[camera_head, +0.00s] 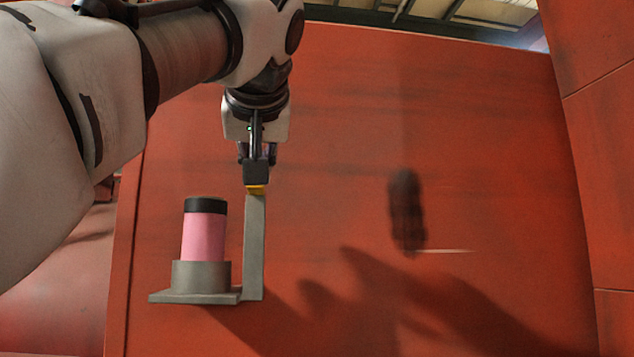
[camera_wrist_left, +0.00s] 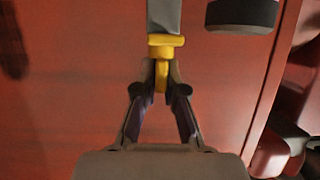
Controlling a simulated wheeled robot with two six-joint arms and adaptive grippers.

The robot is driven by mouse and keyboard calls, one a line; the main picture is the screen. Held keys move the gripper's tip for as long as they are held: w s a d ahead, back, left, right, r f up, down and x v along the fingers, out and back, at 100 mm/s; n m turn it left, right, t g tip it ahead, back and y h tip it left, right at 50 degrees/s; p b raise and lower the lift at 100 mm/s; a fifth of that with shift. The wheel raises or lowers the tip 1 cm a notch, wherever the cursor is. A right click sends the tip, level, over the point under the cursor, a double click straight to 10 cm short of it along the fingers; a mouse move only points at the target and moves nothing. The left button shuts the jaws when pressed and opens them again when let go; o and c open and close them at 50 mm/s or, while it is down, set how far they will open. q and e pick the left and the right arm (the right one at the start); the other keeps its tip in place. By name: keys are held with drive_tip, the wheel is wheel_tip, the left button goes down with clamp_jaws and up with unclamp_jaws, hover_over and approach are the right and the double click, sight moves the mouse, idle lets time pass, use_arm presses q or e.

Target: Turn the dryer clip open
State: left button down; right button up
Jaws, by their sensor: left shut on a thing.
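The dryer (camera_head: 204,236) is a pink cylinder with a black cap. It stands upright in a grey cup on a bracket (camera_head: 254,248) against the red wall. The yellow dryer clip (camera_head: 256,190) sits at the top end of the bracket's upright arm. In the left wrist view the clip (camera_wrist_left: 166,41) is T-shaped, its bar across the bracket end and its stem between my fingers. My left gripper (camera_head: 256,174) comes from above and is shut on the clip's stem; its fingers also show in the wrist view (camera_wrist_left: 161,80). Only the dryer's black cap (camera_wrist_left: 242,14) shows there. My right gripper is not in view.
The red wall panel (camera_head: 480,150) fills most of the view, with clear room right of the bracket. A dark oblong patch (camera_head: 407,212) and shadows lie on it. Red structure (camera_head: 606,190) stands at the far right.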

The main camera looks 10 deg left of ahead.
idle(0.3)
use_arm(q)
drive_tip(key=c, duration=1.3)
unclamp_jaws()
drive_tip(key=shift+c, duration=0.2)
drive_tip(key=shift+o, duration=0.4)
drive_tip(key=shift+w, duration=0.15)
drive_tip(key=shift+f, duration=0.1)
